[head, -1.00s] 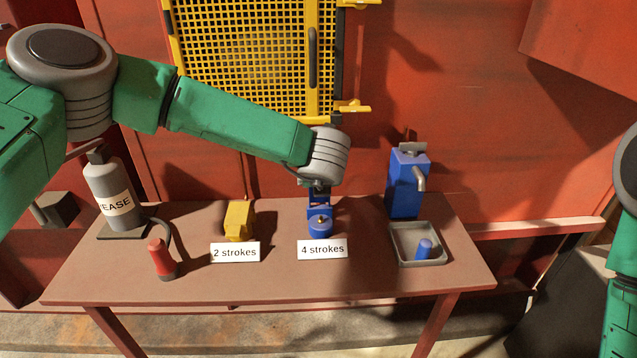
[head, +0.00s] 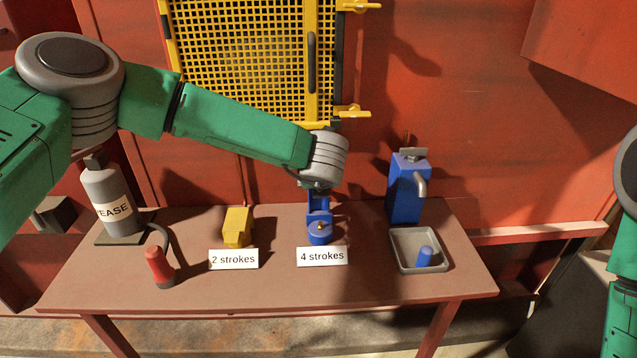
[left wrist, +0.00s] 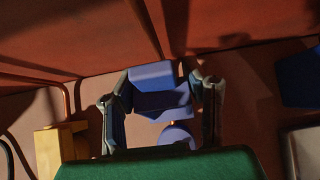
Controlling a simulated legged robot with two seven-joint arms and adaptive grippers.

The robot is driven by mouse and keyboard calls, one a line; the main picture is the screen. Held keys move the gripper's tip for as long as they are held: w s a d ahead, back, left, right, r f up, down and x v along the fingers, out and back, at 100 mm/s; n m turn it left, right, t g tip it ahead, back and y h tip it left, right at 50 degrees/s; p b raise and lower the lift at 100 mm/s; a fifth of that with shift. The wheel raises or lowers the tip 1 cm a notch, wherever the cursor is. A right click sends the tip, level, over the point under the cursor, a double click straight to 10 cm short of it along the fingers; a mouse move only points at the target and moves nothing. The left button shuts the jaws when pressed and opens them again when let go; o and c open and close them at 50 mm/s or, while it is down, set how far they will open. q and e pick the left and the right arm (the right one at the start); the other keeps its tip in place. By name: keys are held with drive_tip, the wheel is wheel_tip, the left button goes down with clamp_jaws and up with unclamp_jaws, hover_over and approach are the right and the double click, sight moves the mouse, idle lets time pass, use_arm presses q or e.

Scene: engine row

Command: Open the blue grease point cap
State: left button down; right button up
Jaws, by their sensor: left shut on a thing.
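The blue grease point (head: 319,237) stands on the table behind the "4 strokes" label. A small brass-coloured nipple shows on its round top. Its blue cap (head: 319,204) stands raised behind the nipple. My left gripper (head: 318,194) reaches down from above and behind, shut on the cap; its fingers are mostly hidden in the head view. In the left wrist view, the fingers lie on either side of the blue cap (left wrist: 152,76), and the round blue top (left wrist: 176,136) shows below it. My right gripper is out of view.
The yellow grease point (head: 237,227) stands to the left behind "2 strokes". A grease canister (head: 112,200) and a red-handled nozzle (head: 158,266) are at far left. A blue dispenser (head: 407,190) and grey tray (head: 397,257) holding a blue cylinder (head: 425,256) are at right.

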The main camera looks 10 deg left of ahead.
use_arm(q)
drive_tip(key=shift+w+a+r, duration=0.1)
drive_tip(key=shift+w+r, duration=0.05)
drive_tip(key=c, duration=1.3)
unclamp_jaws()
drive_tip(key=shift+o, duration=0.4)
drive_tip(key=shift+f, duration=0.2)
drive_tip(key=v, duration=1.1)
drive_tip(key=shift+s+d+r, duration=0.2)
drive_tip(key=shift+s, duration=0.1)
